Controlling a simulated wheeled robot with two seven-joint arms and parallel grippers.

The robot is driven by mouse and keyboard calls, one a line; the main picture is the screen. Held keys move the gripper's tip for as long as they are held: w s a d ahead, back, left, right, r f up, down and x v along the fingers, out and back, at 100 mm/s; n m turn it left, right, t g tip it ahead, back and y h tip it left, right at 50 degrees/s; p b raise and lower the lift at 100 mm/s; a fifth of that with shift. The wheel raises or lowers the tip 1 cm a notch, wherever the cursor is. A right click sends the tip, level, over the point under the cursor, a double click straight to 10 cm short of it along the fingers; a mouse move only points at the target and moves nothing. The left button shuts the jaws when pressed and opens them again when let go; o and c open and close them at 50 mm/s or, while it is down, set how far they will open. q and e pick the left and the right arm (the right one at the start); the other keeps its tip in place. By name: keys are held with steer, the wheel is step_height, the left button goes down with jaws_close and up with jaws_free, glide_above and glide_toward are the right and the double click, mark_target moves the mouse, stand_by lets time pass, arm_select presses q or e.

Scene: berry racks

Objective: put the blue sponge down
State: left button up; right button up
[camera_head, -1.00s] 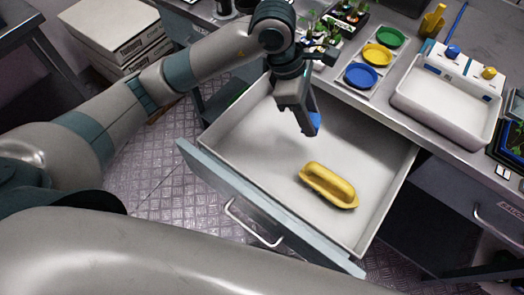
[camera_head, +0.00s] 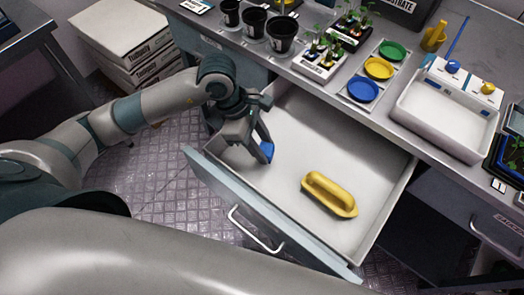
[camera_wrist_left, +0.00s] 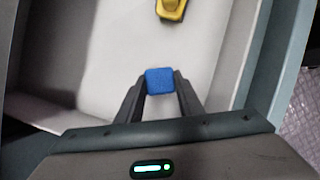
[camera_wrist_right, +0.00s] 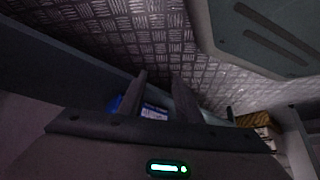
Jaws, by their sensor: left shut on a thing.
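My left gripper (camera_head: 262,146) is shut on the blue sponge (camera_head: 267,151), inside the left part of the open drawer (camera_head: 290,135). In the left wrist view the sponge (camera_wrist_left: 159,79) sits between the two fingertips, over the pale drawer floor. I cannot tell whether the sponge touches the floor. My right gripper (camera_wrist_right: 160,78) shows only in its own wrist view, fingers apart with nothing held between the tips.
A yellow tray-like object (camera_head: 329,194) lies in the drawer, right of the sponge; the floor between them is clear. The counter above holds black pots (camera_head: 254,21), coloured discs (camera_head: 379,67) and a white basin (camera_head: 443,112). Boxes (camera_head: 120,35) stand at left.

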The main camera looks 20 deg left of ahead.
arm_select(q)
steer(key=shift+a+f, duration=0.1)
steer(key=shift+f, duration=0.1)
